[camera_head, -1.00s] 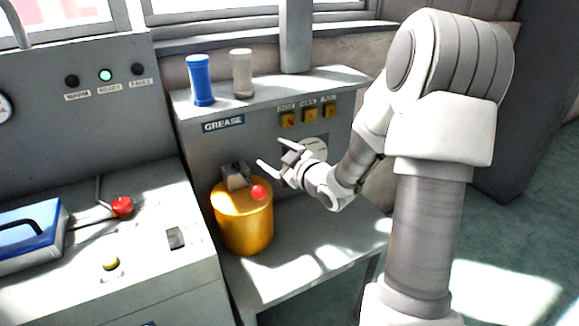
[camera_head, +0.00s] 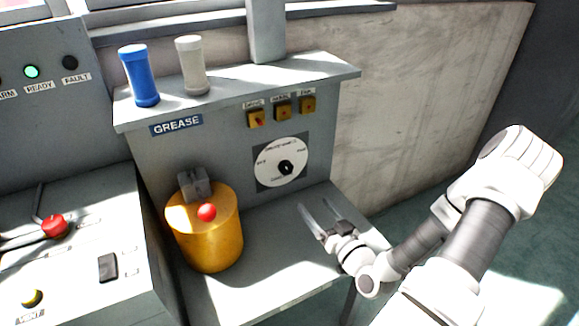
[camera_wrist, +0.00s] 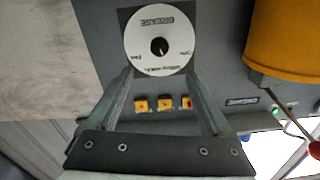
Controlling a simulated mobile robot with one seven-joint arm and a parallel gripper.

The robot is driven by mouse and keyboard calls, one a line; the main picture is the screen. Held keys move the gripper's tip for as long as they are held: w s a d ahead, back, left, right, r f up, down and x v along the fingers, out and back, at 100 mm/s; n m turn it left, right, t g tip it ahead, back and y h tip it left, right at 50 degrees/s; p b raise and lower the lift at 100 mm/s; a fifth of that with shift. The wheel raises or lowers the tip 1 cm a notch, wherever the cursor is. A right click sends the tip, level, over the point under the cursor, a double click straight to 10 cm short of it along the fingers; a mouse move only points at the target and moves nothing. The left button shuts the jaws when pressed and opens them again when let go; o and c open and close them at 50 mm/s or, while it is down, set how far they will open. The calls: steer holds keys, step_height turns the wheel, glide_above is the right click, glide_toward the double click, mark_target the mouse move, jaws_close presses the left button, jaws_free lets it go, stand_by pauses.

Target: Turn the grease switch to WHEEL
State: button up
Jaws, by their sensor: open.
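The grease switch (camera_head: 281,164) is a white round dial with a black centre knob (camera_head: 286,167) on the grey panel under the GREASE sign (camera_head: 176,125). Lettering runs around the dial, too small to read surely. In the wrist view the dial (camera_wrist: 150,42) appears upside down beyond the fingertips, its black knob (camera_wrist: 159,46) near the middle. My gripper (camera_head: 317,215) is open and empty, low in front of the panel and to the right of the dial, apart from it. Both fingers (camera_wrist: 160,80) show in the wrist view with nothing between them.
A yellow canister (camera_head: 206,235) with a red ball-tipped handle (camera_head: 207,212) stands left of the dial on the lower shelf (camera_head: 270,272). Three yellow switch boxes (camera_head: 282,111) sit above the dial. Blue (camera_head: 139,76) and cream (camera_head: 192,66) cylinders stand on top.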

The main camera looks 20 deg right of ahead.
mark_target(287, 171)
steer(key=w, duration=0.5)
steer(key=w+b, duration=0.1)
steer(key=w, duration=0.5)
steer(key=w+b, duration=0.1)
steer(key=w, duration=0.5)
steer(key=shift+w+a, duration=0.15)
steer(key=shift+a, duration=0.15)
jaws_close()
